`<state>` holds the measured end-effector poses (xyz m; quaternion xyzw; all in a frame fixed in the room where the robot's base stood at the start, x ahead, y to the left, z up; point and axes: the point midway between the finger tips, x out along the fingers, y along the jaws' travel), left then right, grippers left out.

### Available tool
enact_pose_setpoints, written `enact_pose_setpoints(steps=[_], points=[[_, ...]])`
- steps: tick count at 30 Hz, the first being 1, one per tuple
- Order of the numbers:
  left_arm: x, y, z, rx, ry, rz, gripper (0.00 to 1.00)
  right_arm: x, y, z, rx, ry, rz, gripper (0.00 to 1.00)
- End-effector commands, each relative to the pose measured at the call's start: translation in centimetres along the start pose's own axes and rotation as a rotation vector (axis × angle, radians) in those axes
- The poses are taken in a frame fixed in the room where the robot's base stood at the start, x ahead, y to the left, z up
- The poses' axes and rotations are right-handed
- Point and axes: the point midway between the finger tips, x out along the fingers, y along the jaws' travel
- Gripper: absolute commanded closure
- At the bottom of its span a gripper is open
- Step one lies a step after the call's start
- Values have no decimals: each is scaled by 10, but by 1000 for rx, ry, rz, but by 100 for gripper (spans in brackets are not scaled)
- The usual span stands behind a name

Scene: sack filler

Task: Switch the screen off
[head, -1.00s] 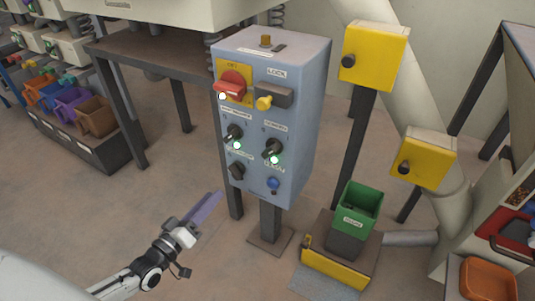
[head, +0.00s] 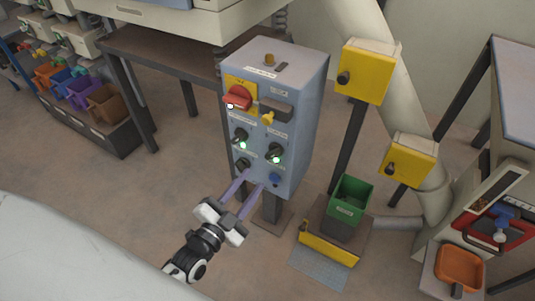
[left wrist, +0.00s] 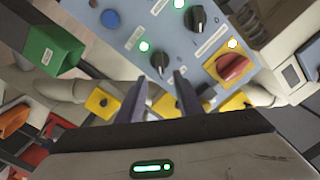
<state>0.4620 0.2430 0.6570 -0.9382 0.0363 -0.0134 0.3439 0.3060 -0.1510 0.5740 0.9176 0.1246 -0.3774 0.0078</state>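My left gripper (head: 250,188) is open and empty, in front of the box's lower face. My right gripper is out of view.
A green bin (head: 350,194) stands right of the box, near two yellow boxes (head: 366,70) (head: 408,159). Colored bins (head: 104,102) stand at left, beside a table (head: 160,48). An orange tray (head: 460,268) is at right.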

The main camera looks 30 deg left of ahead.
Motion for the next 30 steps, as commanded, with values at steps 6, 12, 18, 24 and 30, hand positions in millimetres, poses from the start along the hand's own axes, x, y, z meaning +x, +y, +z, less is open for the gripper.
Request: enact_pose_setpoints(steps=[6, 12, 18, 24, 30], points=[[38, 1, 1, -2, 4, -2, 67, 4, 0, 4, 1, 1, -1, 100], [73, 1, 1, -3, 2, -1, 67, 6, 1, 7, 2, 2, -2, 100], [93, 1, 1, -5, 1, 0, 67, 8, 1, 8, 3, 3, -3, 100], [97, 1, 1, -5, 1, 1, 67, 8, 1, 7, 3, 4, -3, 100], [97, 1, 1, -5, 1, 1, 77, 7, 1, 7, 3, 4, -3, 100]])
